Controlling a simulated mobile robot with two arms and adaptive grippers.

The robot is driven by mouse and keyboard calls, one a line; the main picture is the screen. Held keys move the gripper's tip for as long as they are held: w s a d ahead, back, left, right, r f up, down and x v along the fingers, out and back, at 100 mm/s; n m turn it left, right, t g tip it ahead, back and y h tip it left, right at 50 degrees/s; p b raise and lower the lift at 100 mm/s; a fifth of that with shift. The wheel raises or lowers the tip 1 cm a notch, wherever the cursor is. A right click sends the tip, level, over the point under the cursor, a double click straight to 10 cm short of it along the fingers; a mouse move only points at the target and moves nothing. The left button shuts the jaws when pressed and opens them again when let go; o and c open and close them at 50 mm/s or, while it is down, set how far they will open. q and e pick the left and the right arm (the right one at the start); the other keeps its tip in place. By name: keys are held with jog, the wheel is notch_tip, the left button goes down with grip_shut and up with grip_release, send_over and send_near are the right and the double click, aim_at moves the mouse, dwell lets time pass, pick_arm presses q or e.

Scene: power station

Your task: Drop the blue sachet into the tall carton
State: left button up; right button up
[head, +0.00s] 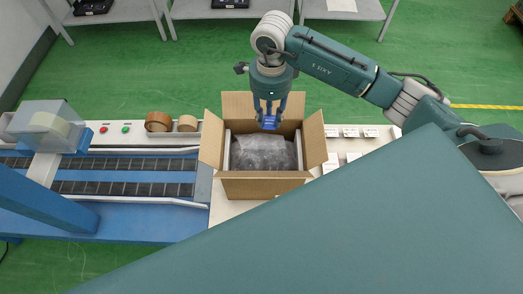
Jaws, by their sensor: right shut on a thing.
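The tall carton (262,186) is brown cardboard and stands upright with its flaps open. Inside it is a grey, plastic-looking wrapped content (263,153). My right gripper (269,116) points down over the carton's back part, near the rear flap. It is shut on the blue sachet (269,122), which hangs between its fingers above the opening. The exact height of the sachet over the content is hard to tell. My left gripper is not in view.
A blue conveyor machine (140,225) with dark belts stands left of the carton. Rolls of brown tape (158,121) and red and green buttons (125,129) sit along its back edge. White labels (350,131) lie on the table to the right. Grey shelves (205,8) stand behind.

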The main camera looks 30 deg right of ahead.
notch_tip(320, 180, down, 3)
jog(key=shift+s+r+b, duration=0.15)
jog(key=shift+b, duration=0.5)
notch_tip(320, 180, down, 3)
jog(key=shift+b, duration=0.7)
jog(key=o, duration=0.6)
jog(key=shift+o, duration=1.1)
notch_tip(320, 180, up, 12)
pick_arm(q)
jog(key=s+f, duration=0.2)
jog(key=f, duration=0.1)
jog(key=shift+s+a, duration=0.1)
